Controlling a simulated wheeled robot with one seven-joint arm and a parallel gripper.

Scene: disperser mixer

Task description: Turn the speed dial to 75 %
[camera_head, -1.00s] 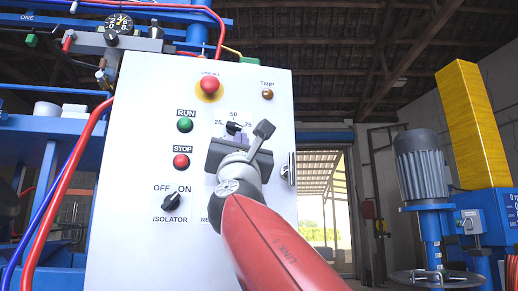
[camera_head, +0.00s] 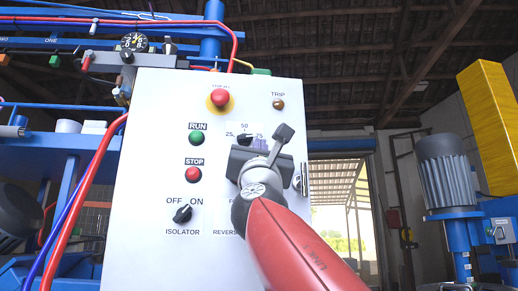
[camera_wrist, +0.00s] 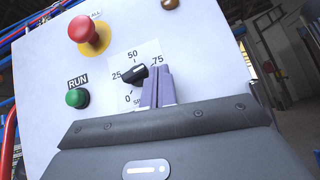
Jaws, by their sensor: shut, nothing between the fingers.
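The speed dial (camera_wrist: 134,74) is a small black knob on the white panel, with a scale marked 0, 25, 50 and 75 around it. Its long axis lies roughly sideways, with the left end near the 25 mark; the exact setting is hard to read. In the head view the dial (camera_head: 245,140) shows just left of my fingers. My gripper (camera_head: 262,143) is shut and empty. In the wrist view its purple-grey fingertips (camera_wrist: 156,76) stand together just right of the knob, below the 75 mark. I cannot tell whether they touch the knob.
The panel also carries a red mushroom button (camera_head: 220,98), a green RUN button (camera_head: 196,138), a red STOP button (camera_head: 193,174), an isolator switch (camera_head: 182,214) and a TRIP lamp (camera_head: 278,104). A red hose (camera_head: 80,210) runs along its left side. Below the dial, my arm hides part of the panel.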

